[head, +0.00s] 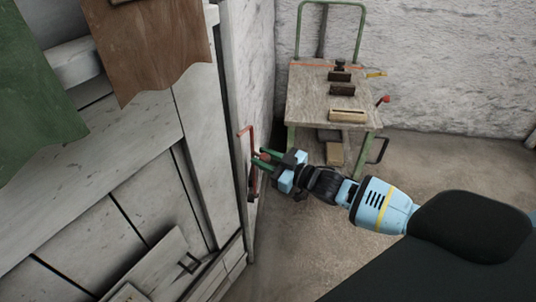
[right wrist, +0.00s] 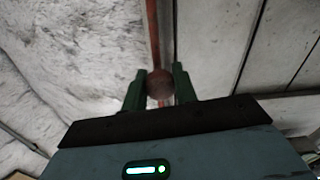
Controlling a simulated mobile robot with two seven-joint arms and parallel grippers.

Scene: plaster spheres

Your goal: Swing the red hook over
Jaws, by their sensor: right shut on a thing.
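The red hook (head: 246,131) is a thin red bar on the side of a pale wooden cabinet. In the right wrist view its red bar (right wrist: 152,30) runs upward beyond my fingers. My right gripper (head: 259,159) reaches it from the right, its green fingers pointing left. In the right wrist view, the right gripper (right wrist: 159,78) is shut on a round reddish-brown knob (right wrist: 158,87), which sits in line with the bar. How the knob joins the bar is partly hidden by the fingers. My left gripper is not in view.
The cabinet (head: 199,130) fills the left side, with brown (head: 150,45) and green (head: 30,90) sheets over its top. A wooden-topped cart (head: 310,100) with small tools stands behind my right gripper. Bare floor (head: 445,160) lies to the right.

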